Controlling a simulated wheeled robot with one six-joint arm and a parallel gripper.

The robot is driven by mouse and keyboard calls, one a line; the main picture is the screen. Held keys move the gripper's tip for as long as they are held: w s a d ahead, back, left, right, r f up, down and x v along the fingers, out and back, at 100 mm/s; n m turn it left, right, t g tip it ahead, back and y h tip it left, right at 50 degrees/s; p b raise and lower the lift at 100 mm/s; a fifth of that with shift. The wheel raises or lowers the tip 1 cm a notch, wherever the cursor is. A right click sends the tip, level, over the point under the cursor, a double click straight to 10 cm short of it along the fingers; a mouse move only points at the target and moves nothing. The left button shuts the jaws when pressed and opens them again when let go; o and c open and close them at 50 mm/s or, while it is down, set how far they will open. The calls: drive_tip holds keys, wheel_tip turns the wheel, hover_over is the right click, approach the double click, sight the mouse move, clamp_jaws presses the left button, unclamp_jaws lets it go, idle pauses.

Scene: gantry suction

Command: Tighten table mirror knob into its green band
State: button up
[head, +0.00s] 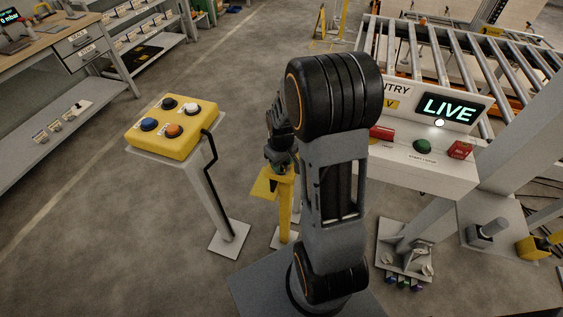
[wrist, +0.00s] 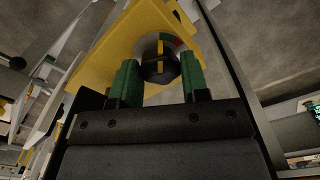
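A black round knob (wrist: 160,65) with a yellow pointer line sits on a yellow plate (wrist: 115,40) in the wrist view. The pointer stands roughly upright in the picture. Behind the knob a pale dial shows a red part and a green part at upper right; much of the dial is hidden. My gripper (wrist: 161,72) has its green fingers on either side of the knob, very close to its sides. I cannot tell whether they press on it. In the head view my arm partly hides the gripper, which is at the yellow plate (head: 264,184) on its yellow post.
A yellow button box (head: 172,127) on a pedestal stands to the left. A white console (head: 440,165) with a LIVE display and a roller conveyor (head: 470,55) stand to the right. A bench (head: 60,45) is at upper left. Floor between bench and button box is clear.

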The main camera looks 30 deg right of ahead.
drive_tip(key=c, duration=0.4)
drive_tip(key=shift+m, duration=1.1)
drive_tip(key=o, duration=0.9)
wheel_tip(320, 180, up, 14)
drive_tip(key=shift+f, duration=0.1)
